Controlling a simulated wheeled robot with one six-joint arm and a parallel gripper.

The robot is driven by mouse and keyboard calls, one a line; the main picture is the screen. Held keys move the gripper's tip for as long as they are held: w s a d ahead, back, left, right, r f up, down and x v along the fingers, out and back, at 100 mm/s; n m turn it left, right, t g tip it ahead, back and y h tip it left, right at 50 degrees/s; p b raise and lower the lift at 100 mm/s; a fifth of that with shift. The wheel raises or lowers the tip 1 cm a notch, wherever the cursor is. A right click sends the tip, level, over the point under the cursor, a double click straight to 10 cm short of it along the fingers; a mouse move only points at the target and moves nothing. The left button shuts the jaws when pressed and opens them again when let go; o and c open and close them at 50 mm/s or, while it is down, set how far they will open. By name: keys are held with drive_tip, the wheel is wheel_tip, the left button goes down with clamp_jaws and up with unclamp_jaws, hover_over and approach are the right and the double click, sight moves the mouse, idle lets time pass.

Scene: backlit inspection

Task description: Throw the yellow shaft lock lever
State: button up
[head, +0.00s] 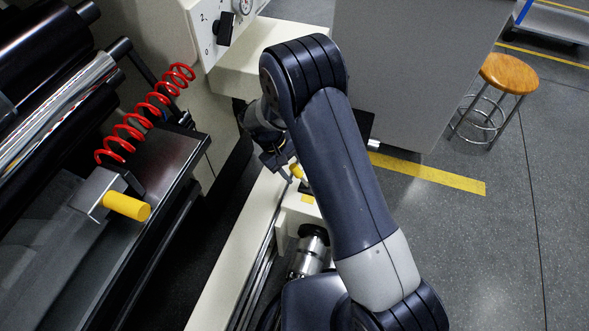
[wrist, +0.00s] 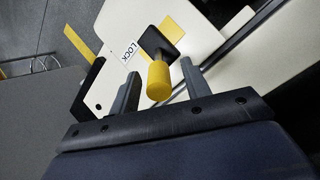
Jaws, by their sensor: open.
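The yellow shaft lock lever (wrist: 158,82) has a thick yellow grip on a dark pivot block (wrist: 152,42), beside a white label reading LOCK (wrist: 129,51). My gripper (wrist: 160,68) is open, with one finger on each side of the yellow grip. I see gaps beside the grip and cannot tell any contact. In the head view, a small part of the yellow lever (head: 297,171) shows beside my gripper (head: 284,166), and my arm hides much of the area around it.
Another yellow knob (head: 127,206) sits on a metal bracket at the left, near a red coiled hose (head: 133,125). A pale machine rail (head: 236,258) runs below the gripper. A grey cabinet (head: 405,70) stands behind my arm. A stool (head: 509,73) stands on open floor at right.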

drive_tip(key=shift+w+f, duration=0.2)
drive_tip(key=shift+c, duration=0.2)
clamp_jaws()
idle(0.4)
